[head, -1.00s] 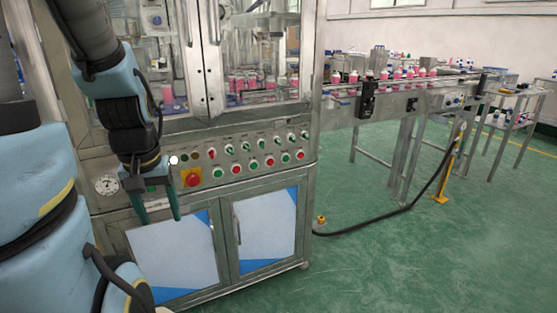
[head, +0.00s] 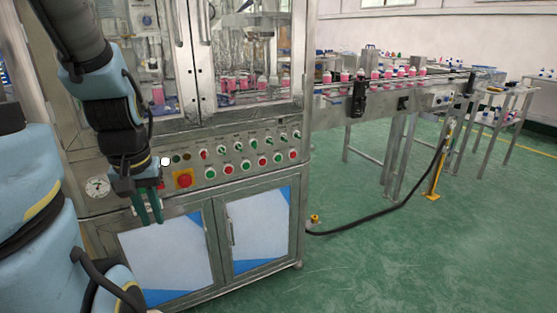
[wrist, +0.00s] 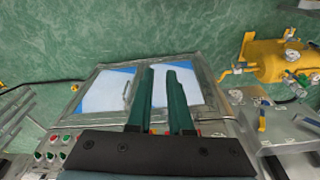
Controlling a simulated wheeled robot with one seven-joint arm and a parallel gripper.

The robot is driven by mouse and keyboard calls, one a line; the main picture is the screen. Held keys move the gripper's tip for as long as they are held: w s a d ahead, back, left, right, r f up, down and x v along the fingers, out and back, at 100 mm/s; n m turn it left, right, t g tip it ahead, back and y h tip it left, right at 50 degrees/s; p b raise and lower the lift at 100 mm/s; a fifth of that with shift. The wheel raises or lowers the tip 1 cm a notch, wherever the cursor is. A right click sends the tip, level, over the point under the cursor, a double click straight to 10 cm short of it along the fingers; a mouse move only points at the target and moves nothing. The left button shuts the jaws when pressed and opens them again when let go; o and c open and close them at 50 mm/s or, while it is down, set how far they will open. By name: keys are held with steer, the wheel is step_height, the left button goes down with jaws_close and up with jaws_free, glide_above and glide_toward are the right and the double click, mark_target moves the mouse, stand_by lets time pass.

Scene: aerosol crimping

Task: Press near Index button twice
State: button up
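The control panel (head: 235,160) runs across the front of the steel crimping machine (head: 135,215). It carries rows of red and green buttons and small switches; no label is legible, so I cannot tell which is the Index button. A green button (head: 210,173) leads the lower row, with a red button (head: 228,170) beside it. Some buttons (wrist: 53,140) show at the lower left of the wrist view. My gripper (head: 153,218) hangs in front of the panel's left end, pointing down, left of the buttons and apart from them. Its green fingers (wrist: 160,72) are empty, with a narrow gap between them.
A red emergency stop (head: 185,180) on a yellow plate sits just right of my gripper. A round gauge (head: 97,187) is at the left. Cabinet doors (head: 258,230) lie below. A conveyor (head: 400,88) with bottles stands at the right; the green floor before it is mostly clear.

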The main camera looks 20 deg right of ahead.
jaws_close()
stand_by(1.1)
